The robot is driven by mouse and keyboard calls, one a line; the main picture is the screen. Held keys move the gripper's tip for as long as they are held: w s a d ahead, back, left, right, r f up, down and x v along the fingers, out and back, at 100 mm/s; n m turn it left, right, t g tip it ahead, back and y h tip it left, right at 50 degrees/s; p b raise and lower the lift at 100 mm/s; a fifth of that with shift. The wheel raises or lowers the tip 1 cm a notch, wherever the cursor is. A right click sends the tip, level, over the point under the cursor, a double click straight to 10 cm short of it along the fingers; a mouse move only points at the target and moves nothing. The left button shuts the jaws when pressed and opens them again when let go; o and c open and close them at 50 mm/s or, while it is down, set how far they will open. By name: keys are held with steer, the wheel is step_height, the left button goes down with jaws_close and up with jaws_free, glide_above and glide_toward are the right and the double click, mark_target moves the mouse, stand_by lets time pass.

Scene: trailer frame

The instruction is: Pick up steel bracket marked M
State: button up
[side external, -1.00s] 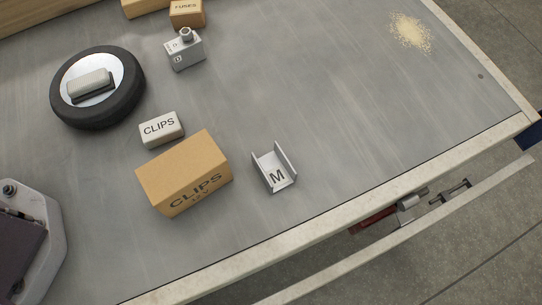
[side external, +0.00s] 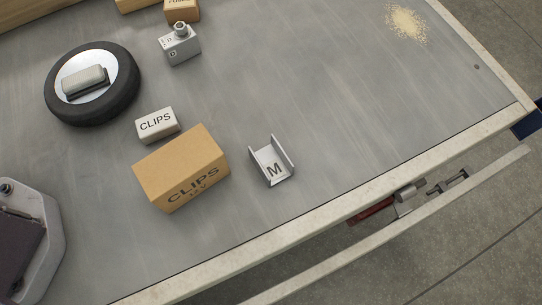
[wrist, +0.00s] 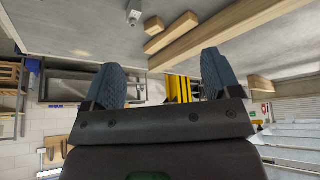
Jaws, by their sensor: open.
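The steel bracket marked M (side external: 272,163) is a small U-shaped channel with two upright side walls and a black M on its floor. It sits on the grey table in the side external view, right of the large CLIPS box and near the front edge. My gripper (wrist: 160,84) shows only in the wrist view, with its two blue fingers spread apart and nothing between them. The bracket cannot be made out in the wrist view, and my gripper is outside the side external view.
The brown CLIPS box (side external: 181,168) stands close left of the bracket, with a small CLIPS box (side external: 157,125) behind it. A wheel (side external: 125,95) lies at the left. A metal block (side external: 180,45) stands farther back. The table (side external: 330,95) is clear behind and right of the bracket.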

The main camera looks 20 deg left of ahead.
steer(key=w+d+f+n+g+h, duration=0.2)
steer(key=w+d+f+g, duration=0.2)
steer(key=w+d, duration=0.5)
steer(key=w+d+f+n+g+h, duration=0.25)
steer(key=w+d+f+g, duration=0.2)
steer(key=w+d, duration=0.4)
steer(key=n+g+h, duration=0.5)
steer(key=g+h, duration=0.1)
glide_above(271, 164)
steer(key=w+a, duration=0.3)
steer(key=w, duration=0.1)
steer(key=f, duration=2.2)
steer(key=shift+s+a+f, duration=0.15)
steer(key=shift+s+f, duration=0.05)
steer(key=shift+f, duration=0.2)
steer(key=x, duration=0.5)
steer(key=shift+s+a+f, duration=0.1)
steer(key=shift+s+f, duration=0.25)
steer(key=c, duration=1.2)
